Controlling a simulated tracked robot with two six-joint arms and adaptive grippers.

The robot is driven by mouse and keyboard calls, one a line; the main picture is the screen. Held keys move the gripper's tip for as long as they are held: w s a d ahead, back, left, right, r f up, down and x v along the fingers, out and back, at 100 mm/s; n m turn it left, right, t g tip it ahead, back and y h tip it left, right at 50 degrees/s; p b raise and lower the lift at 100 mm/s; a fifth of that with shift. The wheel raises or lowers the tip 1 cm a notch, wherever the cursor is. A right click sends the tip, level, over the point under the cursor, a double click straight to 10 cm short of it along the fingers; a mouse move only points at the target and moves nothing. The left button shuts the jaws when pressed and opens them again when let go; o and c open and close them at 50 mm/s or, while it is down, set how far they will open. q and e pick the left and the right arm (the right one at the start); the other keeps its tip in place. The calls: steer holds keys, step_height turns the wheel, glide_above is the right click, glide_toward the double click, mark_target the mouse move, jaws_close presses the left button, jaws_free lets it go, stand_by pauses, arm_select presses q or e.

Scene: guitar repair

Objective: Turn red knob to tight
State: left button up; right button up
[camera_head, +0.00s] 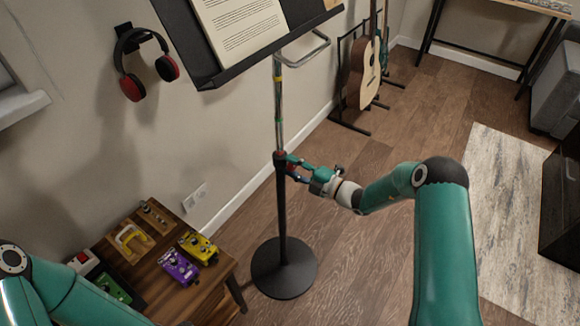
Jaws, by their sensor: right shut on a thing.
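The red knob (280,155) is on the upright pole of the black music stand (283,215), where the thin upper rod meets the thicker black tube. My right gripper (289,164) reaches in from the right and is shut on the knob, its fingers partly covering it. The stand is upright, its round base (284,282) on the floor and its tray (290,30) holding paper sheets (235,25). My left arm shows at the lower left, but its gripper is out of view.
A wooden side table (208,285) with several pedals, including a purple one (178,267) and a yellow one (199,247), stands left of the stand base. Headphones (133,85) hang on the wall. Guitars (364,75) stand behind.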

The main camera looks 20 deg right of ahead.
steer(key=m, duration=0.4)
steer(key=m+p, duration=0.1)
steer(key=m, duration=0.1)
steer(key=shift+s+d+f, duration=0.1)
steer(key=shift+s+f, duration=0.05)
steer(key=shift+f, duration=0.2)
stand_by(0.3)
steer(key=o, duration=1.1)
steer(key=shift+o, duration=0.2)
steer(key=shift+r, duration=0.2)
steer(key=shift+s+d, duration=0.25)
steer(key=shift+d, duration=0.1)
steer(key=v, duration=1.1)
